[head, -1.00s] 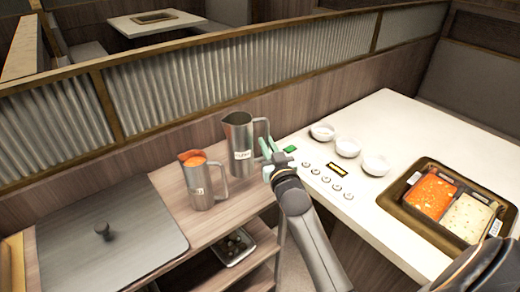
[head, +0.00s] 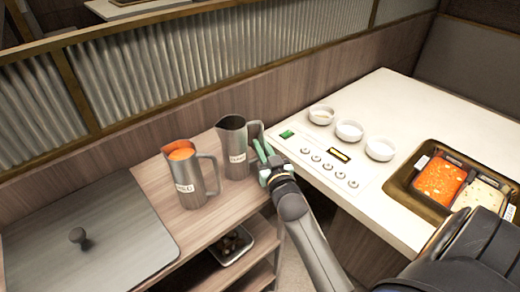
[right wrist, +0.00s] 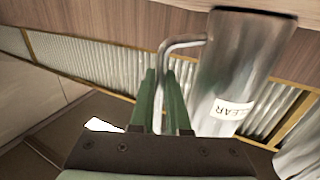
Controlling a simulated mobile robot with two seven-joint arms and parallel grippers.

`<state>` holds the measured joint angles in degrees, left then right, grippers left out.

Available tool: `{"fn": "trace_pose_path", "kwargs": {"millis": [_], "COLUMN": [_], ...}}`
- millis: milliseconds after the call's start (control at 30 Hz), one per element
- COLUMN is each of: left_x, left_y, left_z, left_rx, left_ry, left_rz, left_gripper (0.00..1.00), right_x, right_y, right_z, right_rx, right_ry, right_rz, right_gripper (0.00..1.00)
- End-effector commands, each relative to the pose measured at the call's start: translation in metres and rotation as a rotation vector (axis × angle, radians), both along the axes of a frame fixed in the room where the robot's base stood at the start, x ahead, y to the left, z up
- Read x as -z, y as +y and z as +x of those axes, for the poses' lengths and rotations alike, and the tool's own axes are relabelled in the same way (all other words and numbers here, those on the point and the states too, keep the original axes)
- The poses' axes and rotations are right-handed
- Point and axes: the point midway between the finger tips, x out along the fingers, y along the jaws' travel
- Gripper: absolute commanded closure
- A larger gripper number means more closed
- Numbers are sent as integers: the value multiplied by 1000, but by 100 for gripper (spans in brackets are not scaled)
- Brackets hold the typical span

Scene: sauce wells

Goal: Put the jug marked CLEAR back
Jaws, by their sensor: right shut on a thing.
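The steel jug marked CLEAR (head: 236,150) is upright at the back right of the wooden side counter (head: 160,201). It also shows upside down in the right wrist view (right wrist: 232,70), label visible. My right gripper (head: 263,153) is shut on its handle; the fingers (right wrist: 162,88) cross the handle in the right wrist view. I cannot tell whether the jug's base touches the counter or hangs just above it. A second steel jug (head: 190,180), filled with orange-red liquid, stands to its left, apart from it. My left gripper is not in view.
A grey lid with a knob (head: 80,245) covers the counter's left part. A corrugated partition (head: 160,75) runs behind. The white table (head: 400,100) at right holds three white bowls (head: 349,131), a button panel and a tray (head: 402,186) with orange-red and cream contents. A small bin (head: 232,250) sits on a lower shelf.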

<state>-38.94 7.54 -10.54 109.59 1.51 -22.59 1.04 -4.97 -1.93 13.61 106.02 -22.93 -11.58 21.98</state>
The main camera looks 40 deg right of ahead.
Motion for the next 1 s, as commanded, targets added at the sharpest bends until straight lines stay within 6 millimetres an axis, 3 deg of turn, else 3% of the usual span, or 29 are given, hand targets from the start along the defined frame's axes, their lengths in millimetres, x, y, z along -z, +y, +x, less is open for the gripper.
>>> {"fn": "trace_pose_path", "kwargs": {"millis": [367,400,633,1000], "left_x": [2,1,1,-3], "left_y": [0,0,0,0], "left_z": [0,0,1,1], "left_rx": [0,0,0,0], "left_ry": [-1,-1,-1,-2], "left_rz": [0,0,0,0], "left_gripper": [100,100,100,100], "right_x": [1,3,2,-3], "right_y": [0,0,0,0], "right_z": [0,0,0,0], "right_rx": [-1,0,0,0], "right_ry": [-7,0,0,-1], "right_rz": [1,1,0,-1], "right_gripper": [100,83,57,56]}}
